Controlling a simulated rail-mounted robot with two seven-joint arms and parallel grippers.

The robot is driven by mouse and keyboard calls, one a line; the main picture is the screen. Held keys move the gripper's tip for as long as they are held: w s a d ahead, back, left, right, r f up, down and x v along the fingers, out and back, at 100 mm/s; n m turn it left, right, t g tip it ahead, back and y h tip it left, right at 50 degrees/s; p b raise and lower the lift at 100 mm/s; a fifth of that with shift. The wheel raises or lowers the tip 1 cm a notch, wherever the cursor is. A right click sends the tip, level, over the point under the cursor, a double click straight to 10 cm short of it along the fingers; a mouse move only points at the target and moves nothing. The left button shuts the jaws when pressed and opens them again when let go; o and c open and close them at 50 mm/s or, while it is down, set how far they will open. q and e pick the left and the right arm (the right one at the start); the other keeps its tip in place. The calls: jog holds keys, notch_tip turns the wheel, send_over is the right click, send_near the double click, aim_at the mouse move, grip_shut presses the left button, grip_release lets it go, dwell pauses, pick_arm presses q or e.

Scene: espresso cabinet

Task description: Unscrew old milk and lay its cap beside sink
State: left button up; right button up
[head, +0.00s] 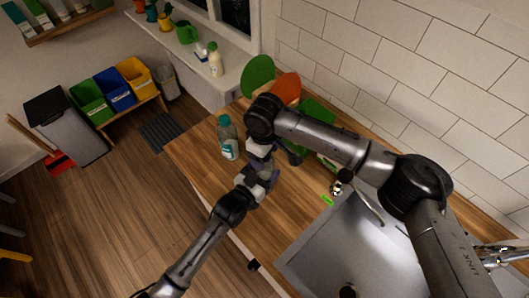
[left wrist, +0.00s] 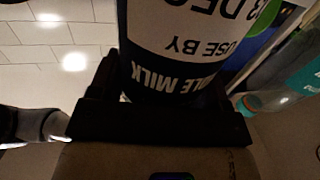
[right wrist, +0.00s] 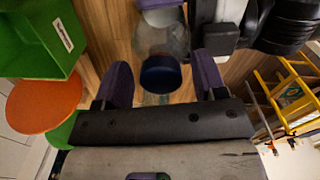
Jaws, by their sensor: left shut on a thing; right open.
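My left gripper (head: 262,172) is shut on the old milk, a bottle whose label (left wrist: 190,40) reads "milk" and "use by" in the left wrist view. My right gripper (right wrist: 162,68) is open above the bottle. Its purple fingers stand on either side of the dark blue cap (right wrist: 160,78), with gaps visible on both sides. The cap sits on top of the clear bottle. In the head view my arms mostly hide the milk. The steel sink (head: 310,258) is at the lower right, with a small bright green mark (head: 327,199) on the counter beside it.
A teal-labelled bottle (head: 229,148) stands on the wooden counter (head: 195,155) left of my grippers. The tap (head: 370,205) stands by the sink.

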jog(key=shift+r, duration=2.25)
jog(key=shift+c, duration=0.5)
notch_tip(320, 180, up, 3)
jog(key=shift+r+m, duration=0.1)
jog(key=shift+m, duration=1.1)
jog(key=shift+f, duration=3.85)
jog(key=c, duration=0.9)
jog(key=o, duration=1)
